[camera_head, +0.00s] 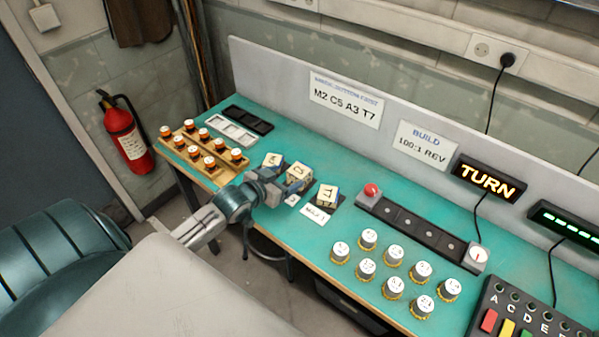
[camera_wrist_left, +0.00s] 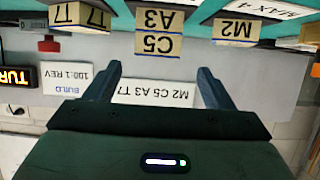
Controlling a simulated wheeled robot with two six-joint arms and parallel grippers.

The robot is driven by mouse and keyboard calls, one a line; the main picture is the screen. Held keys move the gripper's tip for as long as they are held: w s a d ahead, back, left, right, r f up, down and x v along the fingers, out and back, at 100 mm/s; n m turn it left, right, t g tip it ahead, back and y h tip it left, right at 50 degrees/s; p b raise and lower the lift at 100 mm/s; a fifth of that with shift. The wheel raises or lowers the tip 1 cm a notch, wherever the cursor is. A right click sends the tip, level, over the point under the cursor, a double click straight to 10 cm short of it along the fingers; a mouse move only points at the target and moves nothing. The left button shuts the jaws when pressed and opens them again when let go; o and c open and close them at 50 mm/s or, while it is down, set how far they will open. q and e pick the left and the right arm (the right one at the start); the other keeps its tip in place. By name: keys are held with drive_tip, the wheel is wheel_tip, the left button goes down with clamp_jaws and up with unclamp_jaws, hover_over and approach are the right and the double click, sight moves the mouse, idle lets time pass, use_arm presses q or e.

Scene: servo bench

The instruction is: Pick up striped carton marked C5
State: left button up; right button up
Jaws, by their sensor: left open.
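In the left wrist view, which is upside down, the carton marked C5 (camera_wrist_left: 157,45) shows in the middle, with the carton marked A3 (camera_wrist_left: 158,20) against it on its bench side, so C5 appears stacked on A3. The M2 carton (camera_wrist_left: 235,29) and T7 carton (camera_wrist_left: 80,16) stand on either side. In the head view the middle stack (camera_head: 299,172) is just beyond my left gripper (camera_head: 273,187). The gripper also shows in the wrist view (camera_wrist_left: 160,72), open and empty, its fingers spread toward the C5 carton. My right gripper is not in view.
A dark strip with a red button (camera_head: 372,190) and several white-topped knobs (camera_head: 393,288) lie to the right. A back panel with a code sign (camera_head: 345,100) runs behind the bench.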

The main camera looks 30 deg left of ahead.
sight(299, 170)
use_arm(q)
drive_tip(key=x, duration=0.3)
drive_tip(key=p+x, duration=0.1)
drive_tip(key=x, duration=0.1)
drive_tip(key=p+x, duration=0.1)
drive_tip(key=x, duration=0.1)
drive_tip(key=shift+w+d+r, duration=0.1)
drive_tip(key=shift+w+d, duration=0.1)
drive_tip(key=shift+w, duration=0.15)
drive_tip(key=shift+w+f, duration=0.2)
drive_tip(key=shift+w, duration=0.1)
drive_tip(key=shift+s, duration=0.1)
drive_tip(key=shift+c, duration=0.5)
drive_tip(key=c, duration=1)
drive_tip(key=shift+o, duration=0.2)
